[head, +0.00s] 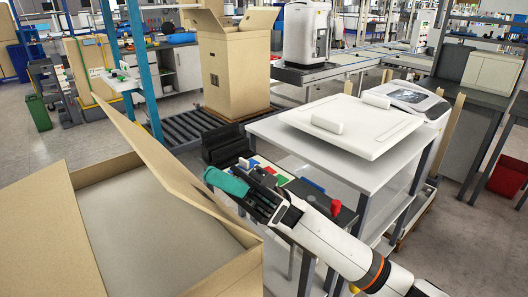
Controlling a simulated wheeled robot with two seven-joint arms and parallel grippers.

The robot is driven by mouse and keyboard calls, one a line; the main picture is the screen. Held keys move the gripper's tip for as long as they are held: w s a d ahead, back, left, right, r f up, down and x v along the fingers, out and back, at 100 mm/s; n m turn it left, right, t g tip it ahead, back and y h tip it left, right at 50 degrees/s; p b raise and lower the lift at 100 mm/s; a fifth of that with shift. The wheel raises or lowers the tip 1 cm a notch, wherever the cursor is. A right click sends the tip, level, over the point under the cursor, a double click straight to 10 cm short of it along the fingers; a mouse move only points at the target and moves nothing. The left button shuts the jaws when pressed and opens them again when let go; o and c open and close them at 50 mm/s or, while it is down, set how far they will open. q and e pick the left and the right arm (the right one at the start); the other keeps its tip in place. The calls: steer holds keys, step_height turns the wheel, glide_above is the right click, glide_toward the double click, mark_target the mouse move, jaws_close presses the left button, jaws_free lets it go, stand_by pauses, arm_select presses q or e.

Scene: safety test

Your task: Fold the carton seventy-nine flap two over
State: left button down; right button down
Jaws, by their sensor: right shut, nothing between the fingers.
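A large brown carton (30,230) stands open at the lower left, and its grey inside (150,235) shows. A long flap (165,170) on its right side stands up at a slant. I see no number on the flaps, so I cannot tell which is flap two. My right gripper (222,181), with teal fingertips, is shut and empty beside the outer right face of the raised flap. Whether it touches the flap I cannot tell. My left gripper is out of view.
A white table (300,150) with a white panel (350,125) stands right of the gripper. A blue post (143,70) rises behind the flap.

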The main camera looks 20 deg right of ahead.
mark_target(223, 217)
steer(key=s+a+f+t+h+p, duration=0.1)
steer(key=a+f+h+p, duration=0.1)
steer(key=a+f, duration=0.1)
steer(key=s+a+f+t+h+p, duration=0.1)
steer(key=a+f+h+p, duration=0.2)
steer(key=s+a+f+t+h+p, duration=0.1)
steer(key=s+a+f+h+p, duration=0.1)
steer(key=a+f+h+p, duration=0.1)
steer(key=shift+a+f, duration=0.4)
steer(key=shift+a, duration=0.2)
steer(key=shift+s+a+f+t+h+p, duration=0.1)
steer(key=shift+a+f+t+h+p, duration=0.05)
steer(key=shift+f+p, duration=0.25)
steer(key=shift+s+a+f+t+h+p, duration=0.15)
steer(key=shift+f+p, duration=0.1)
steer(key=shift+f, duration=0.25)
steer(key=shift+w, duration=0.1)
steer(key=shift+r, duration=0.1)
steer(key=w+d+r, duration=0.1)
steer(key=d, duration=0.2)
steer(key=w+d+r, duration=0.1)
steer(key=d, duration=0.1)
steer(key=w+d+r+p, duration=0.1)
steer(key=d+r, duration=0.1)
steer(key=d, duration=0.1)
steer(key=shift+w+d, duration=0.3)
steer(key=shift+w, duration=0.05)
steer(key=shift+w+d+r, duration=0.2)
steer(key=shift+d+r, duration=0.05)
steer(key=shift+d, duration=0.4)
